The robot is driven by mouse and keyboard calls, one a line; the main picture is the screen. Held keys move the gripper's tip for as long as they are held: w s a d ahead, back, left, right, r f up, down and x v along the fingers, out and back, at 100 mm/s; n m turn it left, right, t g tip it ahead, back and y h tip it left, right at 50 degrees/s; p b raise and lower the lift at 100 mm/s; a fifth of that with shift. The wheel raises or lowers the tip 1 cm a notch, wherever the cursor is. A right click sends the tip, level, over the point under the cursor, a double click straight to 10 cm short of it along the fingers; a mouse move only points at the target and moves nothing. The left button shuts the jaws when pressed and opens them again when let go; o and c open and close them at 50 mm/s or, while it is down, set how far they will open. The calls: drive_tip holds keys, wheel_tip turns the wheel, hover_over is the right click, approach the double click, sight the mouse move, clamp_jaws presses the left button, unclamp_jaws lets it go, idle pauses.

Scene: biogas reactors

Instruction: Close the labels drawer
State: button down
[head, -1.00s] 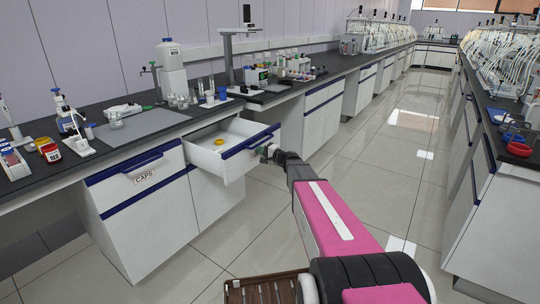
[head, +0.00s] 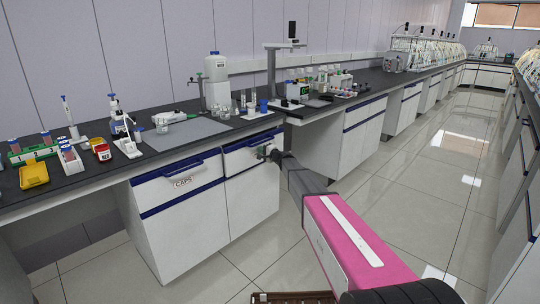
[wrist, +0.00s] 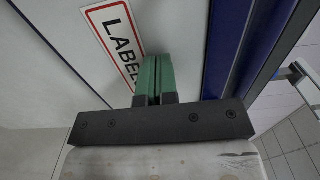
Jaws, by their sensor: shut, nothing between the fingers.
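The labels drawer (head: 238,162) is the white-fronted drawer with a blue top edge, right of the CAPS drawer (head: 178,184). Its front looks flush or almost flush with the cabinet, and its inside is hidden. In the wrist view its white front (wrist: 178,30) carries a red-framed label (wrist: 117,40) reading "LABE…", partly covered by my fingers. My gripper (head: 265,151) is at this front, and its green fingers (wrist: 155,62) are shut and empty. The fingertips are at the front beside the label; whether they touch cannot be told.
The dark bench top (head: 120,166) above holds a grey mat (head: 185,134), glassware, a large white bottle (head: 217,90) and pipettes. More cabinets (head: 365,130) run along to the right. The tiled floor (head: 415,190) right of my arm is clear.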

drive_tip(key=shift+x, duration=1.65)
drive_tip(key=shift+w+a+r, duration=0.1)
drive_tip(key=shift+w, duration=0.1)
drive_tip(key=v, duration=1.5)
drive_tip(key=s+d+f+n+g+h, duration=0.1)
drive_tip(key=s+f+n+g+h, duration=0.25)
drive_tip(key=s, duration=0.95)
drive_tip(key=s+f+n+g+h, duration=0.1)
drive_tip(key=s+f+n+g, duration=0.35)
drive_tip(key=s, duration=0.85)
drive_tip(key=s+d+f+g+h, duration=0.1)
drive_tip(key=s+d+h, duration=0.1)
drive_tip(key=s+d, duration=0.2)
drive_tip(key=s+d+f+g+h, duration=0.2)
drive_tip(key=s+d+h, duration=0.1)
drive_tip(key=s, duration=0.7)
drive_tip(key=s+d+f+n+g+h, duration=0.1)
drive_tip(key=s+d+h, duration=0.2)
drive_tip(key=s, duration=0.5)
drive_tip(key=shift+d+f+g, duration=0.35)
drive_tip(key=shift+d+g, duration=0.05)
drive_tip(key=shift+d, duration=0.5)
